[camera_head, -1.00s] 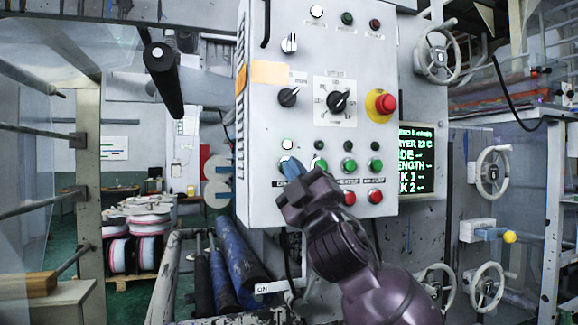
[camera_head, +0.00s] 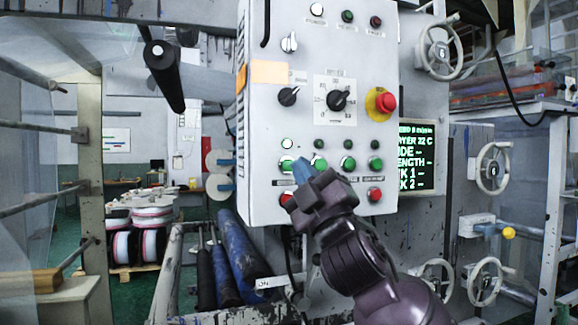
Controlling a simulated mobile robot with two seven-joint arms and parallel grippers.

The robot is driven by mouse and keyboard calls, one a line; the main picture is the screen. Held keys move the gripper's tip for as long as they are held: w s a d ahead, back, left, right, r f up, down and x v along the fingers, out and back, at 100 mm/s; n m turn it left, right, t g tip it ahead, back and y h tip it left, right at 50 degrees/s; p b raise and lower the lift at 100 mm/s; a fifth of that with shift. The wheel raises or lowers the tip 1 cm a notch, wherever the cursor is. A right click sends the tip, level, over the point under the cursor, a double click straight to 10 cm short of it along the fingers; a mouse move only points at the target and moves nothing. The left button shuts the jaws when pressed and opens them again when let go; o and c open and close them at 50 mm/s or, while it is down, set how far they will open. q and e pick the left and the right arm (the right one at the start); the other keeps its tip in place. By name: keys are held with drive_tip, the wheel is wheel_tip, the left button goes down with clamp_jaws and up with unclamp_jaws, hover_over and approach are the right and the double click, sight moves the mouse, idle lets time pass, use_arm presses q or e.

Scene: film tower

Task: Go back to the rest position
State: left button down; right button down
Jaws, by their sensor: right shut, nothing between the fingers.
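My right gripper (camera_head: 303,171) is in front of the lower part of the grey control panel (camera_head: 270,150). I cannot tell whether the fingertips touch the panel. My wrist and hand cover part of the lower row, where a red button (camera_head: 286,198) shows at the left. My left gripper is not in view.
A red emergency button (camera_head: 386,102) and black rotary knobs are on the panel. A green-text display (camera_head: 416,158) and handwheels (camera_head: 493,168) stand to the right. Blue rollers (camera_head: 240,258) lie below left, and film reels (camera_head: 150,240) stand on a pallet farther back.

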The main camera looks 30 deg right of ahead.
drive_tip(key=shift+a+y, duration=0.1)
drive_tip(key=shift+y, duration=0.2)
idle(0.4)
